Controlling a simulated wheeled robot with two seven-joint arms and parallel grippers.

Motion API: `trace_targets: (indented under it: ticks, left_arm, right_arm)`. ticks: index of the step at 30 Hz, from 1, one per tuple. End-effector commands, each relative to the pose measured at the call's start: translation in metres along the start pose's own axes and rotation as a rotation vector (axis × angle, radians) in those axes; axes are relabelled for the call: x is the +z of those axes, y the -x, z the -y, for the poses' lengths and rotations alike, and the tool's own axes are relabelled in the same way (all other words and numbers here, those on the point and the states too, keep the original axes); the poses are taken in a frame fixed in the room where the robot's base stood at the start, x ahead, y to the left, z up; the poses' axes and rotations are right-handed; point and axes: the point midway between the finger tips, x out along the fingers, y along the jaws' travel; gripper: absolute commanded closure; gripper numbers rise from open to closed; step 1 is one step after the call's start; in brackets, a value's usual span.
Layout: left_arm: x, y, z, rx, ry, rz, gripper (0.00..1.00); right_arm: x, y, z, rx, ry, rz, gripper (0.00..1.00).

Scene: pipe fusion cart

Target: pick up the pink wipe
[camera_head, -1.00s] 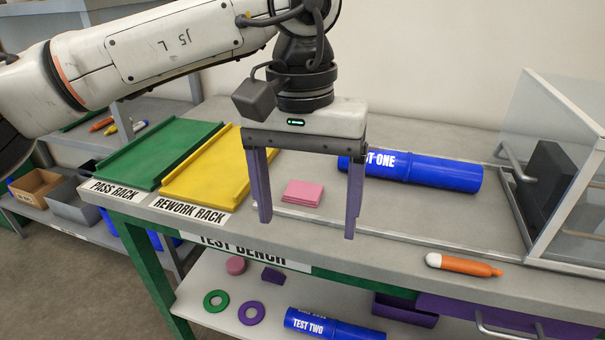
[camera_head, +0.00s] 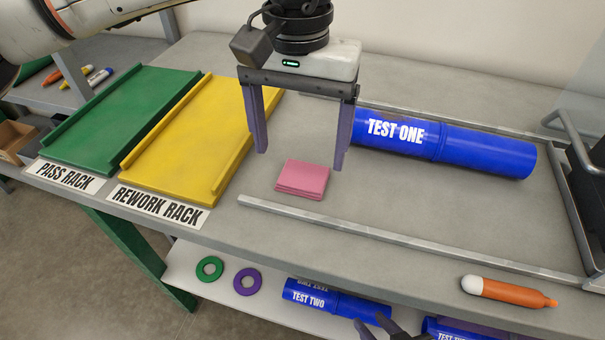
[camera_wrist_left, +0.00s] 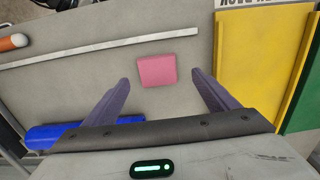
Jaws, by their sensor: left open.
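The pink wipe (camera_head: 302,178), a folded square stack, lies flat on the grey bench top between the yellow rack and the blue TEST ONE pipe. My left gripper (camera_head: 300,160) is open and empty, pointing down with its two purple fingers spread above and just behind the wipe. In the left wrist view the wipe (camera_wrist_left: 157,71) shows ahead of the gap between the fingertips, apart from both. Dark fingertips of my right gripper (camera_head: 392,331) show at the bottom edge of the head view; the rest is cut off.
The blue TEST ONE pipe (camera_head: 442,146) lies right of the left gripper. A metal rail (camera_head: 400,238) runs in front of the wipe. The yellow rework rack (camera_head: 192,139) and green pass rack (camera_head: 122,117) are left. An orange marker (camera_head: 510,291) lies near the front edge.

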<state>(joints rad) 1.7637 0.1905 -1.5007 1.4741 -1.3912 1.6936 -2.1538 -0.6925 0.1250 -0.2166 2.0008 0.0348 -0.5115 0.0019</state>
Motion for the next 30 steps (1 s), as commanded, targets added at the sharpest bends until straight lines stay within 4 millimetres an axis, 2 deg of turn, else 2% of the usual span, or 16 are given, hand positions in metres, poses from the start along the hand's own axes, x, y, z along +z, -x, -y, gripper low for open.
trace_targets:
  ticks: [9, 18, 19, 26, 27, 30]
  left_arm:
    - [-0.001, -0.043, -0.005, 0.000, -0.001, 0.002, 0.20]
    - [-0.001, -0.050, -0.004, 0.000, 0.000, 0.000, 0.20]
    - [-0.001, -0.050, -0.004, 0.000, 0.000, 0.000, 0.21]
    - [-0.001, -0.049, -0.004, 0.000, 0.000, 0.000, 0.60]
    - [-0.001, -0.049, -0.004, 0.000, 0.000, 0.000, 0.63]
    - [-0.001, -0.049, -0.004, 0.000, 0.000, 0.000, 0.63]
  right_arm:
    - [-0.003, 0.001, 0.000, 0.000, 0.001, -0.004, 0.69]
    - [-0.007, -0.001, -0.001, 0.001, 0.003, -0.011, 0.69]
    - [-0.007, -0.001, -0.001, 0.001, 0.003, -0.011, 0.69]
    - [-0.007, -0.001, -0.001, 0.001, 0.003, -0.011, 0.69]
    - [-0.007, -0.001, -0.001, 0.001, 0.003, -0.011, 0.69]
    - [-0.007, -0.001, -0.001, 0.001, 0.003, -0.011, 0.69]
